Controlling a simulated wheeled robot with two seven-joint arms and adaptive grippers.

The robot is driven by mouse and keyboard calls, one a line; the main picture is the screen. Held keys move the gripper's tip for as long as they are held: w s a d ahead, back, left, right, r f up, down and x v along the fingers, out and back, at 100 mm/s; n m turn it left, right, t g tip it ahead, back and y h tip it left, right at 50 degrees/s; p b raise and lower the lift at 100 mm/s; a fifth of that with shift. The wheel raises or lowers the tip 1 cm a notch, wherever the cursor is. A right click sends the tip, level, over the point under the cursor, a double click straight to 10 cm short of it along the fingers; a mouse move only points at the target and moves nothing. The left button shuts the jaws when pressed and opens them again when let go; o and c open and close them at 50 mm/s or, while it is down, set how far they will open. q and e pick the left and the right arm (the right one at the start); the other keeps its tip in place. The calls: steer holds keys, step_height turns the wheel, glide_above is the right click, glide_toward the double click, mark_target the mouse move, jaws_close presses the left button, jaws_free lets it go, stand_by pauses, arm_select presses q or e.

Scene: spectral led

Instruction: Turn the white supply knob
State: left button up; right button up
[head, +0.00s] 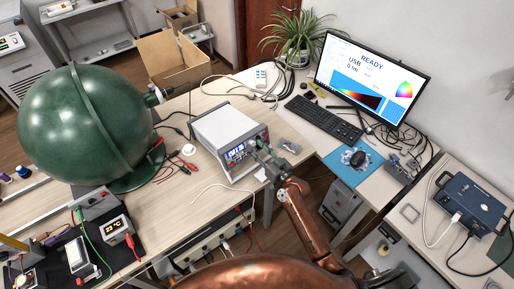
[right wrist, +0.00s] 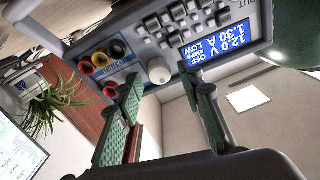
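The white supply (head: 222,128) stands on the wooden bench, its front panel facing my right arm. In the right wrist view its panel (right wrist: 135,50) appears turned over, with a blue display reading 12.0 V, 1.30 A, OFF. The round white knob (right wrist: 159,70) sits on the panel between the coloured terminals and the display. My right gripper (right wrist: 167,92) is open, its green-padded fingers apart on either side of the knob, with no contact visible. In the head view my right gripper (head: 264,154) is close to the panel and hides the knob. My left gripper is out of view.
A big green sphere (head: 80,125) stands left of the supply. Red and black leads (head: 180,163) lie between them. A monitor (head: 372,78), keyboard (head: 323,118) and mouse are to the right. A blue box (head: 470,203) sits on the right-hand table.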

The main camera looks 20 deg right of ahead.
jaws_close()
steer(key=shift+r+m+p, duration=0.15)
steer(key=shift+m+p, duration=0.45)
steer(key=shift+p, duration=0.1)
steer(key=m+h+p, duration=0.1)
steer(key=m+p, duration=0.4)
steer(key=m+g+h+p, duration=0.1)
steer(key=m+p, duration=0.4)
steer(key=p, duration=0.1)
steer(key=m+h+p, duration=0.1)
steer(key=m+p, duration=0.5)
steer(key=shift+a+r+h, duration=0.15)
steer(key=shift+r+h, duration=0.15)
steer(key=m+g+p, duration=0.1)
steer(key=m+p, duration=0.1)
steer(key=m, duration=0.1)
steer(key=shift+p, duration=0.35)
steer(key=shift+f+m+p, duration=0.15)
steer(key=shift+m+p, duration=0.4)
steer(key=shift+m, duration=0.05)
